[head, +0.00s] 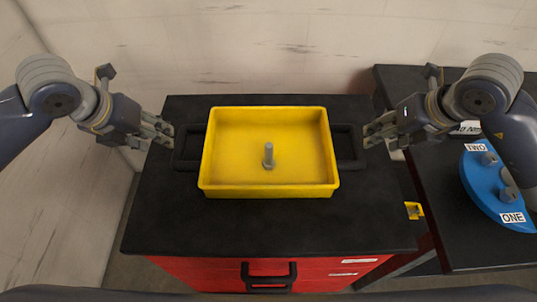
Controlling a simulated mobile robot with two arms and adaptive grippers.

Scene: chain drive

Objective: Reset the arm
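A yellow tray (212,150) with black side handles sits on the black top of a red cabinet (270,230). A grey bolt-like peg (268,156) stands upright inside the tray. My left gripper (170,133) is at the outer side of the left handle (189,148), its two fingers slightly apart. My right gripper (367,135) is at the outer side of the right handle (348,148), its fingers also slightly apart. Nothing shows between the fingers of either gripper. I cannot tell whether the fingertips touch the handles.
A second black table (452,230) stands at the right. It bears a blue board (482,196) with grey posts labelled ONE and TWO. A small yellow part (413,210) is at the cabinet's right edge. The cabinet top in front of the tray is clear. A wall stands behind.

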